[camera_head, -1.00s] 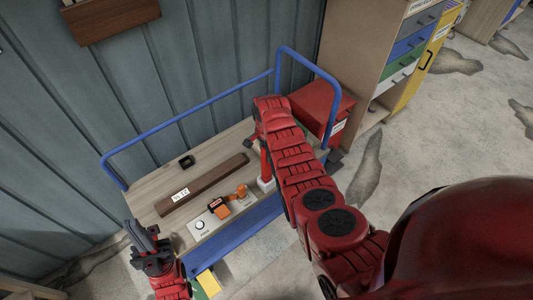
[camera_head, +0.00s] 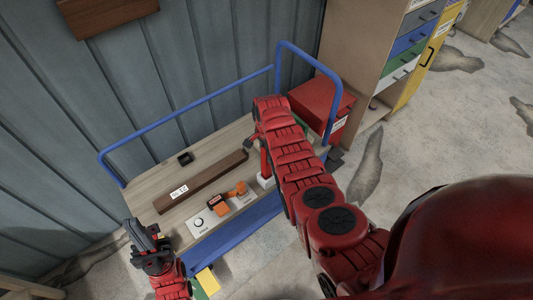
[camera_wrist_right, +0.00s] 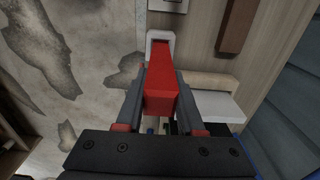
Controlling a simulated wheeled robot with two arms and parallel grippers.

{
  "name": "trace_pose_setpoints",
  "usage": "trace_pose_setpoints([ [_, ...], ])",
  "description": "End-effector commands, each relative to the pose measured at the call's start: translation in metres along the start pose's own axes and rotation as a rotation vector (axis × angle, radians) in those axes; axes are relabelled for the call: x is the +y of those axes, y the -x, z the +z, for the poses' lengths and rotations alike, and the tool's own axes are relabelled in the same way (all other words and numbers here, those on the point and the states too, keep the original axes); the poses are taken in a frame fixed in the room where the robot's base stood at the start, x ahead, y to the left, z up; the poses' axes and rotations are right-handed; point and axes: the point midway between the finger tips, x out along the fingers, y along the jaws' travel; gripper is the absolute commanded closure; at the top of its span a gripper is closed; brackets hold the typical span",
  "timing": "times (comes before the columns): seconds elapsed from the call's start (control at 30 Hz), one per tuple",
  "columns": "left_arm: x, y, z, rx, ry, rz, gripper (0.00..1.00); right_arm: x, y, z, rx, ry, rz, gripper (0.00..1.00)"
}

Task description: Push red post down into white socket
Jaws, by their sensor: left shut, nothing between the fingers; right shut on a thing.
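The red post (camera_wrist_right: 160,90) is between the fingers of my right gripper (camera_wrist_right: 157,112) in the right wrist view, and the gripper is shut on it. The post's far end meets the white socket (camera_wrist_right: 160,38), whose rim shows around it; how deep it sits I cannot tell. In the head view the post (camera_head: 264,158) shows beside my right arm, above the socket (camera_head: 265,182) on the cart. The right fingers are hidden there by the arm. My left gripper (camera_head: 150,236) is shut and empty at the cart's left front corner.
The wooden cart top (camera_head: 150,195) has a blue rail (camera_head: 190,112). A brown plank (camera_head: 210,178), a small black block (camera_head: 184,158), a panel with a knob (camera_head: 199,222) and orange parts (camera_head: 239,189) lie on it. A red box (camera_head: 318,105) stands at the back right.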

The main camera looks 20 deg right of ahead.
Motion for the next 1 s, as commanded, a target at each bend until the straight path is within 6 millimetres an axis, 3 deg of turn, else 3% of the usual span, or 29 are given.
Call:
trace_pose_setpoints([
  [0.17, 0.000, 0.004, 0.001, 0.000, 0.000, 0.000, 1.00, 0.000, -0.005, 0.000, 0.000, 0.000, -0.001, 1.00],
  [0.2, 0.000, 0.003, 0.001, 0.000, 0.000, 0.000, 1.00, 0.000, -0.004, 0.000, 0.000, 0.000, -0.001, 0.56],
  [0.37, 0.000, 0.003, 0.001, 0.000, 0.000, 0.000, 1.00, 0.000, -0.004, 0.000, 0.000, 0.000, 0.000, 0.28],
  [0.77, 0.000, 0.004, 0.001, 0.000, 0.000, 0.000, 1.00, 0.000, -0.001, 0.000, 0.000, 0.000, -0.001, 0.28],
  [1.0, 0.000, 0.008, 0.001, 0.000, 0.000, 0.000, 1.00, -0.003, 0.021, -0.001, 0.003, 0.000, -0.008, 0.28],
])
